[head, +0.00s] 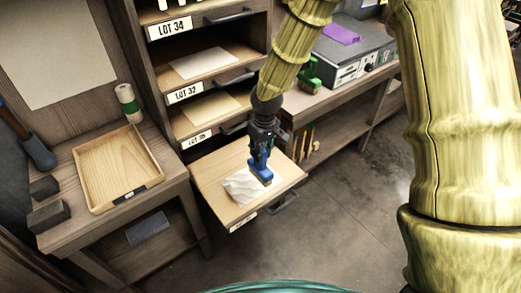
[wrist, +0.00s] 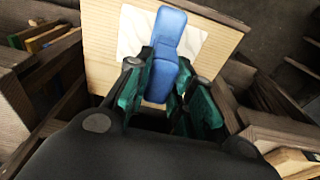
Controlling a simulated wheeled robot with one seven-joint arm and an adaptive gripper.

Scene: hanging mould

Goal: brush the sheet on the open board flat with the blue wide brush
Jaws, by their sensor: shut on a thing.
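The open board (head: 212,181) is pulled out like a drawer, low in the rack, with a handle at its front edge. A white, crumpled-looking sheet (head: 237,188) lies on it and also shows in the wrist view (wrist: 134,32). My gripper (head: 263,145) is above the board, shut on the blue wide brush (head: 262,167). In the wrist view the blue brush (wrist: 168,35) stands between the green finger pads. The brush's lower end is over the sheet's right part; I cannot tell whether it touches. The gripper hides part of the sheet in the wrist view.
Labelled shelves (head: 205,65) with flat sheets rise behind the board. A wooden tray (head: 118,165) sits on the left bench near a green-and-white roll (head: 128,103). A grey machine (head: 350,50) with a purple item stands at the back right. The floor in front is clear.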

